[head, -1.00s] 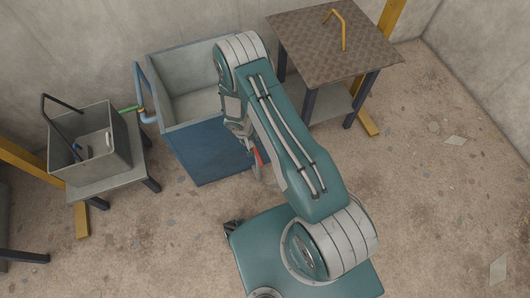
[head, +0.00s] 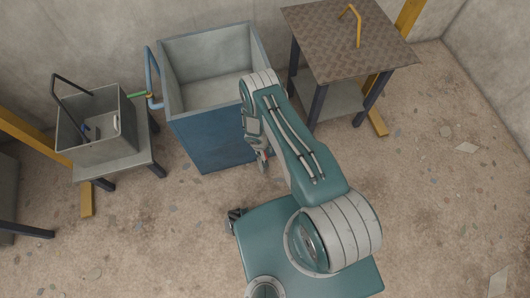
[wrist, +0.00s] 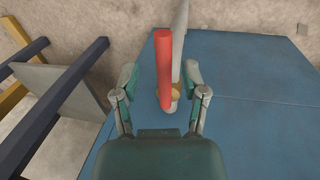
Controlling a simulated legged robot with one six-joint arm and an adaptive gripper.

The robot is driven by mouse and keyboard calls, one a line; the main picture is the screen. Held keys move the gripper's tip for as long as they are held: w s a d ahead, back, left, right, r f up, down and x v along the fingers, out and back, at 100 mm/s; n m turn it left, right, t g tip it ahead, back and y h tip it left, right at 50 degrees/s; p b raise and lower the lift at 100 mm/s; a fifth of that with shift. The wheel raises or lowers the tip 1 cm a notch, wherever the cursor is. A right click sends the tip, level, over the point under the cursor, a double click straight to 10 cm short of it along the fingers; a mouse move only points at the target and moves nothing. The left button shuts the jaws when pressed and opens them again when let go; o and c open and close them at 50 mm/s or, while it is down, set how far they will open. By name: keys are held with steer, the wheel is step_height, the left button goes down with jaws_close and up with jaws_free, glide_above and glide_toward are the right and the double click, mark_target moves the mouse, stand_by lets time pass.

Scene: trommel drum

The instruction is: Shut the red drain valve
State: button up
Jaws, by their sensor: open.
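The red drain valve's lever (wrist: 163,70) shows large in the wrist view. It points up the picture, roughly alongside a pale grey pipe (wrist: 180,40), with a brass valve body (wrist: 176,92) at its lower end. The valve is at the blue side of the tank (wrist: 255,110). My gripper (wrist: 161,75) is open, with one finger on each side of the lever in the picture. A gap shows on both sides; I cannot tell how deep the lever sits between the fingers. In the head view my arm hides most of the valve.
The blue tank (head: 205,140) has a blue pipe with a green handle (head: 137,95) on its left. A grey bin (head: 105,148) sits on a low stand at left. A metal-topped table (head: 350,50) with a yellow bent bar stands at right.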

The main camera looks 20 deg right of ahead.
steer(key=shift+f, duration=0.4)
steer(key=shift+a+f, duration=0.2)
steer(key=shift+a, duration=0.05)
steer(key=shift+d, duration=0.2)
jaws_close()
steer(key=shift+a, duration=0.15)
